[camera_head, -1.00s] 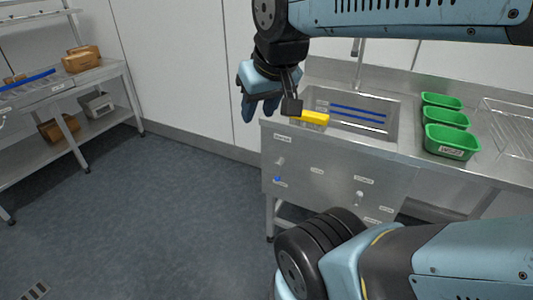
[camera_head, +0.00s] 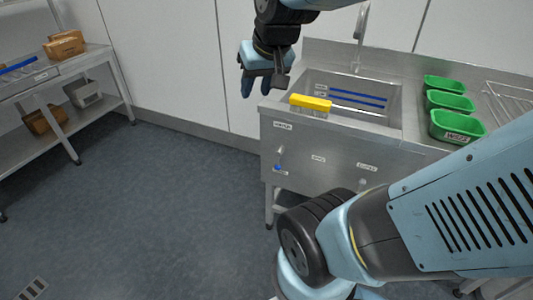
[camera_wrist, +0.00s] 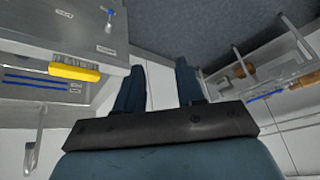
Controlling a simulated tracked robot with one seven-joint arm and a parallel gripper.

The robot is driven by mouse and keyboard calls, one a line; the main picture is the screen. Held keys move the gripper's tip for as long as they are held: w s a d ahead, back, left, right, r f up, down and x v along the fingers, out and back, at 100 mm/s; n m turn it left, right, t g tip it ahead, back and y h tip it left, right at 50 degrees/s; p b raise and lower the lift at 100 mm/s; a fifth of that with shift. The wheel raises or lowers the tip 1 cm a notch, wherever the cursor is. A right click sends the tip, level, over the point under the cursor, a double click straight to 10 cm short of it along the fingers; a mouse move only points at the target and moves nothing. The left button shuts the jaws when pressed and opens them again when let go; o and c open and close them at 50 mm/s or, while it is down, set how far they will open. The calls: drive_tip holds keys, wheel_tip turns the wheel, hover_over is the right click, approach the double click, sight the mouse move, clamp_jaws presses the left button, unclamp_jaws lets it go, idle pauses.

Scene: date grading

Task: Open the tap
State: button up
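The curved metal tap spout (camera_head: 359,35) rises behind the sink basin in the head view; it also shows at the lower left of the wrist view (camera_wrist: 34,145). A small lever (camera_head: 280,154) with a blue mark is on the sink's front panel, below its left corner; in the wrist view the lever (camera_wrist: 109,20) is at the top left. A second knob (camera_head: 362,183) is further right on the panel. My gripper (camera_head: 262,88) hangs left of the sink, above the lever's height and apart from it. Its fingers (camera_wrist: 160,80) are spread and empty.
A yellow brush-like block (camera_head: 311,102) lies on the sink's front rim. Several green tubs, such as one (camera_head: 457,127), stand on the right counter. A shelf rack (camera_head: 72,62) with boxes is at the left. The floor (camera_head: 150,200) between is clear.

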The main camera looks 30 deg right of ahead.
drive_tip(key=w+d+f+m, duration=0.2)
drive_tip(key=w+f, duration=0.5)
drive_tip(key=w, duration=0.1)
drive_tip(key=m+g+h, duration=0.2)
drive_tip(key=m+h, duration=0.1)
drive_tip(key=m, duration=0.2)
approach(278, 159)
drive_tip(key=x, duration=1.1)
drive_tip(key=shift+c, duration=0.3)
clamp_jaws()
